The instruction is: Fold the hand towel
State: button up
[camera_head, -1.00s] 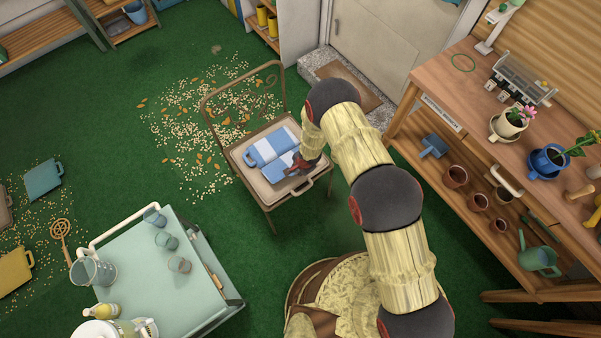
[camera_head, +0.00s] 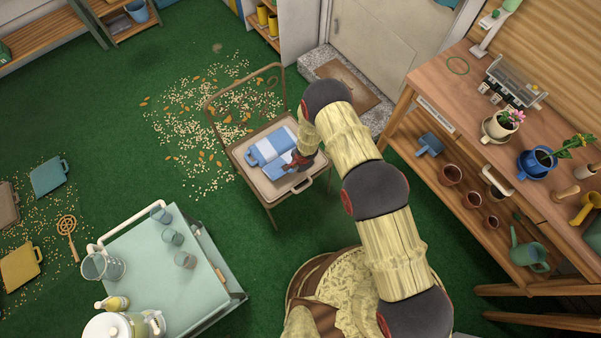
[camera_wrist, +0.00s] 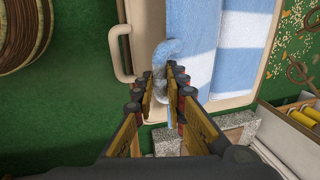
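The hand towel (camera_head: 268,150), with blue and white stripes, lies on the beige seat of a chair (camera_head: 299,186). In the head view its near right part lies under my gripper (camera_head: 298,163). In the wrist view the towel (camera_wrist: 190,45) has a long edge or fold line running away from me. A bunched blue piece of it stands up at the fingertips of my gripper (camera_wrist: 164,78) and runs in between the fingers. The gripper looks shut on this piece. In the head view, my gripper hides part of the towel's right side.
The chair's thin backrest frame (camera_head: 240,85) rises at the far side. A wooden workbench (camera_head: 470,105) with pots stands to the right. A pale green cart (camera_head: 165,275) with cups stands at lower left. Spilled seeds (camera_head: 205,125) lie on the green floor.

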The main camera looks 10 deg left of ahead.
jog(key=shift+w+a+r+p, duration=0.35)
jog(key=shift+r+p, duration=0.2)
jog(key=shift+p, duration=0.4)
jog(key=shift+w+a+r+p, duration=0.25)
jog(key=shift+a+r+p, duration=0.25)
jog(key=shift+p, duration=0.45)
jog(key=shift+w+a+r+p, duration=0.3)
jog(key=shift+r+p, duration=0.3)
jog(key=shift+p, duration=0.35)
